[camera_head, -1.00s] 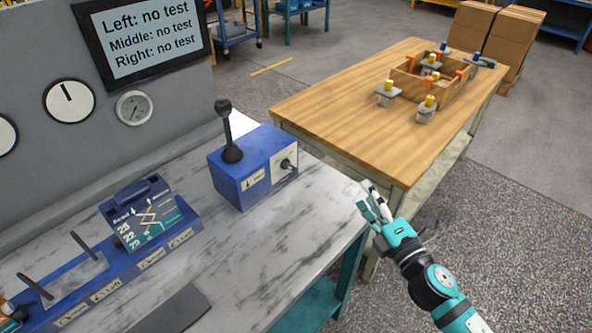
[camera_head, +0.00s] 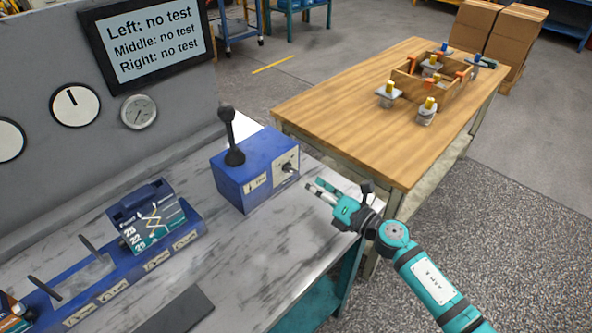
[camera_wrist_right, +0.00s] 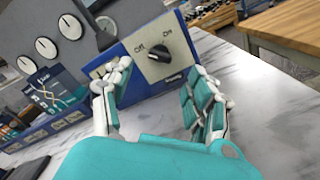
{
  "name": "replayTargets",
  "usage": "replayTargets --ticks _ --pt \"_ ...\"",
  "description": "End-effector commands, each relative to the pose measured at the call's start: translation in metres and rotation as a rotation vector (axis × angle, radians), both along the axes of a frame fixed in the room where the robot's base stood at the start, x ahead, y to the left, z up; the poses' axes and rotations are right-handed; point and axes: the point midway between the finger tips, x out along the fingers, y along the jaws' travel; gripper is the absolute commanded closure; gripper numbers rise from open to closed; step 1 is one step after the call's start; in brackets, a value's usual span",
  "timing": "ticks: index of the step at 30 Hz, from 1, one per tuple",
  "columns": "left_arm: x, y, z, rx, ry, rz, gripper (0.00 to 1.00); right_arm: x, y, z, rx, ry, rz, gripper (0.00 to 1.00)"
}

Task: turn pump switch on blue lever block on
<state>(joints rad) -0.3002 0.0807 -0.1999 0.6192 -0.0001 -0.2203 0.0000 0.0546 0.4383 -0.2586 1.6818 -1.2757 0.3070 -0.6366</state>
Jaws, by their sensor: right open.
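The blue lever block (camera_head: 243,172) stands on the grey-white marbled bench, with a black lever (camera_head: 231,140) upright on its top. Its pump switch (camera_head: 288,168) is a black knob on a pale plate on the block's right face. In the right wrist view the knob (camera_wrist_right: 158,53) sits between "Off" and "On" labels, and I cannot tell its setting for sure. My right gripper (camera_head: 315,190) is open and empty, just right of the switch and apart from it. In the wrist view its fingers (camera_wrist_right: 160,95) spread either side below the knob. My left gripper is not in view.
A grey panel with gauges and a screen (camera_head: 150,45) stands behind. A wooden table (camera_head: 340,98) with a parts crate (camera_head: 408,84) is at the right.

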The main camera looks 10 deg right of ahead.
Motion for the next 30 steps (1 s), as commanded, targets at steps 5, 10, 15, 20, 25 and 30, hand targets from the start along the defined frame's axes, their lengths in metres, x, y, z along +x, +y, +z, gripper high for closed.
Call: replayTargets --ticks 5,10,15,20,25,30 --pt "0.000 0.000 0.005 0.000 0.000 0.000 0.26 0.030 0.020 0.002 0.002 -0.002 0.000 0.42" --pt "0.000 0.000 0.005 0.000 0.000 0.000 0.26 0.047 0.031 0.001 0.001 0.000 0.001 0.42" --pt "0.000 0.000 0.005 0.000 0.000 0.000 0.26 0.053 0.035 0.000 0.001 0.001 0.001 0.42" --pt "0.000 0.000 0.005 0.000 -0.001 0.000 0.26 0.053 0.036 0.000 0.001 0.001 0.001 0.42" --pt "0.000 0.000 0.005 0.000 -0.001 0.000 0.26 0.053 0.035 0.000 0.000 0.001 0.001 0.54" --pt "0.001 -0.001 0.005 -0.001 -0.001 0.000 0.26 0.053 0.035 0.000 0.001 0.001 0.000 0.76"
